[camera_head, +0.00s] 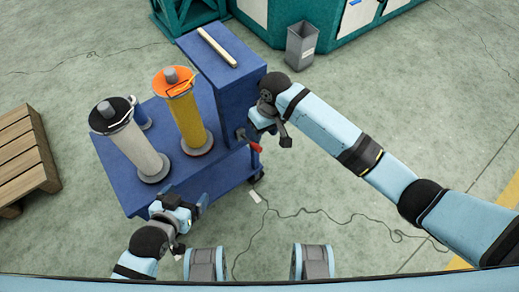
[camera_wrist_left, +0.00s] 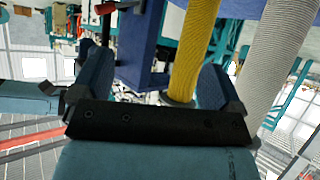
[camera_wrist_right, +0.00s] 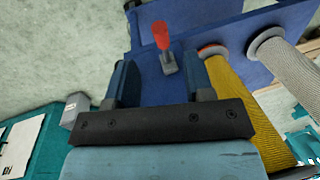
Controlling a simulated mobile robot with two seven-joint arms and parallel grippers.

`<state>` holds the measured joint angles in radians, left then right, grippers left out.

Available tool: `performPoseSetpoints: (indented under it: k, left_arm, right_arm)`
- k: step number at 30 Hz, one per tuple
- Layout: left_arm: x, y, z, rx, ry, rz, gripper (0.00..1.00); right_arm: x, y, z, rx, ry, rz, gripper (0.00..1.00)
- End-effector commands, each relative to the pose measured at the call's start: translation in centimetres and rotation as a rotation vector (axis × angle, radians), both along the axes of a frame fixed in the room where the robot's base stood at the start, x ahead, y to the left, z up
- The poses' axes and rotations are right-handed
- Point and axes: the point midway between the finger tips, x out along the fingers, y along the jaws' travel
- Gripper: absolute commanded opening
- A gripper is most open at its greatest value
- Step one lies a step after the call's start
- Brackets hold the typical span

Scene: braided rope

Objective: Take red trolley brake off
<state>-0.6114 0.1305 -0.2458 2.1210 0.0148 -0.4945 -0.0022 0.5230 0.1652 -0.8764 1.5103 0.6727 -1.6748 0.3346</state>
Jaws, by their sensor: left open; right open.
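The blue trolley (camera_head: 218,150) stands in the middle of the head view. Its brake is a red handle (camera_head: 256,147) on a grey mount, low on the trolley's right side. In the right wrist view the red brake handle (camera_wrist_right: 161,36) stands out beyond the fingertips, between them in the picture. My right gripper (camera_head: 266,126) is open and empty, close to the handle; contact is not visible. My left gripper (camera_head: 182,207) is open and empty by the trolley's near edge. In the left wrist view a yellow spool (camera_wrist_left: 192,50) shows beyond its fingers.
A white spool (camera_head: 138,146) and a yellow spool with orange top (camera_head: 187,115) stand on the trolley. A wooden pallet (camera_head: 22,160) lies left. A grey bin (camera_head: 301,45) stands behind, near green machinery (camera_head: 350,22). A thin cable (camera_head: 300,213) crosses the floor.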

Motion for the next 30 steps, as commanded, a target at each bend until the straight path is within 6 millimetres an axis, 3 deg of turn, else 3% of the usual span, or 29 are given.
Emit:
performPoseSetpoints:
  k: [1,6,12,18,26,30]
  left_arm:
    - [0.0,0.0,-0.3,0.001,-0.005,-0.001,0.92]
    - [0.2,-0.1,-0.4,0.002,-0.018,-0.005,0.92]
    - [0.1,-0.2,-0.9,0.003,-0.018,-0.008,0.92]
    - [0.1,-0.3,-0.5,-0.005,-0.025,-0.009,0.92]
    - [0.2,-0.4,-0.2,-0.008,-0.031,-0.008,0.92]
    - [0.2,-0.4,-0.4,-0.007,-0.029,-0.009,0.92]
  right_arm:
    - [-0.2,0.1,-1.5,-0.002,0.003,0.000,0.48]
    - [-0.5,0.7,-5.0,-0.002,0.001,-0.002,0.48]
    - [-0.8,1.2,-8.0,0.000,0.000,0.000,0.48]
    - [-0.9,1.4,-9.2,0.000,-0.002,0.000,0.48]
    - [-0.9,1.4,-9.3,0.000,-0.002,0.000,0.48]
    - [-0.9,1.4,-9.2,0.000,-0.002,0.000,0.20]
